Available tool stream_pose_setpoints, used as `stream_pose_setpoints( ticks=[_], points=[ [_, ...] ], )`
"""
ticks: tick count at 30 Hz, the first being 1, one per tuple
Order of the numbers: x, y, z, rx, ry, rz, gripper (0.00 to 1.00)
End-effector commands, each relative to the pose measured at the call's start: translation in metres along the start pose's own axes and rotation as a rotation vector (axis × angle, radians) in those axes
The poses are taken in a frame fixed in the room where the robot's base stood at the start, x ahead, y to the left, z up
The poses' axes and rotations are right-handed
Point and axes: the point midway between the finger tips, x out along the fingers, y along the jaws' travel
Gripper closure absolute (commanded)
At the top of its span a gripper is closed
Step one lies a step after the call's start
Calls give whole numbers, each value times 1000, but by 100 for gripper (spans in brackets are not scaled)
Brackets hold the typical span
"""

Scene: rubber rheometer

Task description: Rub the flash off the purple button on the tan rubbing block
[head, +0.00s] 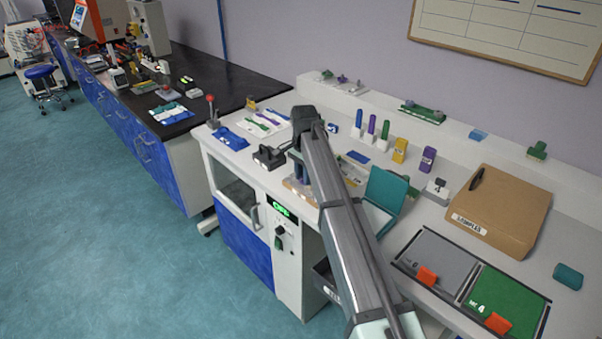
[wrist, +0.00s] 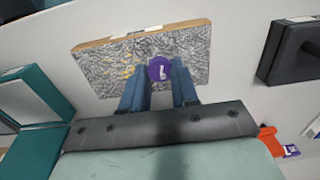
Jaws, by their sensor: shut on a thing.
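In the wrist view, the purple button (wrist: 160,69) is between the blue fingertips of my gripper (wrist: 160,84). My gripper is shut on it. A pale mark shows on the button's face. Behind the button is the rubbing block (wrist: 112,63), with a rough, grey speckled face and a tan edge. I cannot tell whether the button touches the block's face. In the head view, the block (head: 298,189) shows only in part beside my arm. The arm hides the button and most of the gripper there.
A dark block-like fixture (wrist: 290,50) stands to the right in the wrist view, with an orange piece (wrist: 268,136) below it. A teal open box (wrist: 35,90) is close on the left. In the head view, a brown samples case (head: 500,215) and grey and green mats (head: 506,300) lie right of my arm.

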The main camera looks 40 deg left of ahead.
Motion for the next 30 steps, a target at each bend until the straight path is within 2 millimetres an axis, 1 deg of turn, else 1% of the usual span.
stream_pose_setpoints(
  ticks=[1,15,23,30],
  points=[
    [3,7,0,2,-2,12,95],
    [2,39,1,4,-3,15,96],
    [1,45,1,3,-3,14,96],
    [0,60,1,2,-2,11,96]
  ],
)
